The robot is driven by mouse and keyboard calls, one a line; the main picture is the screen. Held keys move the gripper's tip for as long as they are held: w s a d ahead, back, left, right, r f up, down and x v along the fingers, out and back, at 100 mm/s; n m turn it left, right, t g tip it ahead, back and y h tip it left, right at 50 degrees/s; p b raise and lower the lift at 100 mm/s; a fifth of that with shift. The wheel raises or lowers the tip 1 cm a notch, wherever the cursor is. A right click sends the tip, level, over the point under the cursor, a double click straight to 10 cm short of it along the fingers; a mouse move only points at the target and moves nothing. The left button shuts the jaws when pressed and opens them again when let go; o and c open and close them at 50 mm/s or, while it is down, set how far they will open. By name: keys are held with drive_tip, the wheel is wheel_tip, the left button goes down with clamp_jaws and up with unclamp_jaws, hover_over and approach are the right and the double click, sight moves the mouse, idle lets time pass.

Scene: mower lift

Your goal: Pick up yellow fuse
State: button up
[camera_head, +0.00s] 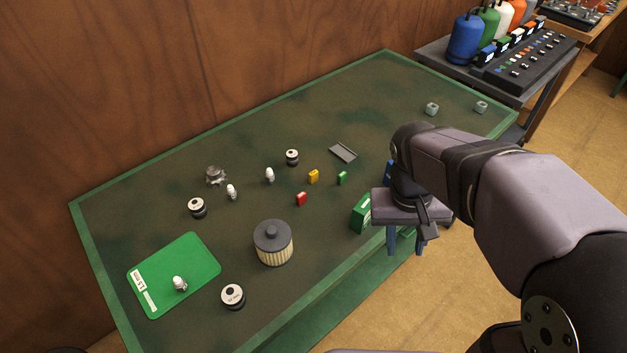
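The yellow fuse (313,176) is a small yellow block on the green table, a little right of the table's middle. A red fuse (301,199) lies just in front of it, and a green fuse (342,178) lies to its right. My gripper (406,246) points down near the table's front edge, to the right of and nearer than the yellow fuse. Its two fingers are apart, and I see nothing held between them. The yellow fuse is in clear view and apart from my gripper.
A green box (362,213) stands just left of my gripper. A pleated filter (273,244) stands in front of the fuses. A grey flat piece (343,153) and a black-and-white cylinder (292,157) lie behind them. A green mat (205,262) lies at the left.

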drive_tip(key=w+a+f+m+t+h+b, duration=0.1)
drive_tip(key=w+a+m+t+h+b, duration=0.2)
drive_tip(key=w, duration=0.7)
drive_tip(key=w+a+h+b, duration=0.2)
drive_tip(key=w+a+b, duration=0.25)
drive_tip(key=w, duration=0.45)
drive_tip(key=w+a+m+t+h+b, duration=0.1)
drive_tip(key=w+a+m+t+b, duration=0.2)
drive_tip(key=a, duration=0.6)
drive_tip(key=w+a+m+t+h+b, duration=0.2)
drive_tip(key=w+a+m+t, duration=0.15)
drive_tip(key=a, duration=0.55)
approach(309, 175)
drive_tip(key=d, duration=0.1)
drive_tip(key=w+d+f, duration=0.1)
drive_tip(key=shift+w+d+n, duration=0.25)
drive_tip(key=shift+d+n, duration=0.05)
drive_tip(key=shift+n, duration=0.05)
drive_tip(key=shift+f, duration=0.15)
drive_tip(key=shift+x, duration=1.05)
drive_tip(key=shift+w+d+p, duration=0.35)
drive_tip(key=shift+w+p, duration=0.1)
drive_tip(key=shift+p, duration=0.1)
drive_tip(key=shift+p+x, duration=0.65)
drive_tip(key=shift+x, duration=1.4)
drive_tip(key=shift+w+a, duration=0.15)
clamp_jaws()
